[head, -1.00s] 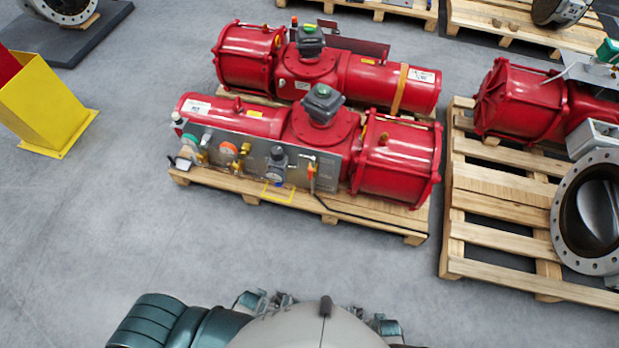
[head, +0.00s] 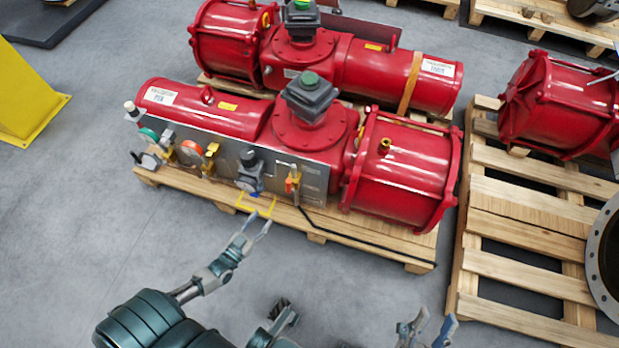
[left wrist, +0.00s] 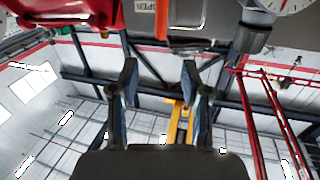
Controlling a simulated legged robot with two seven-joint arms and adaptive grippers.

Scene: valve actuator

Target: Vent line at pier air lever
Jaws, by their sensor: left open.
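The nearer red valve actuator (head: 205,108) lies on a wooden pallet. Its grey front panel (head: 225,158) carries gauges, fittings and a small orange-and-yellow lever (head: 293,180) near the panel's right end. My left gripper (head: 255,226) is open and empty, in front of and below the panel, apart from the lever. In the left wrist view, the open fingers (left wrist: 160,85) point up towards the panel's underside, with an orange lever-like part (left wrist: 162,20) beside an "OPEN" label above them. My right gripper (head: 428,326) is at the bottom edge, open and empty, partly cut off.
A yellow bracket (head: 257,206) sticks out from the pallet's front near my left gripper. A black hose (head: 350,236) runs along the pallet. A second red actuator (head: 370,75) lies behind. Another pallet (head: 520,225) stands at right. The grey floor in front is clear.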

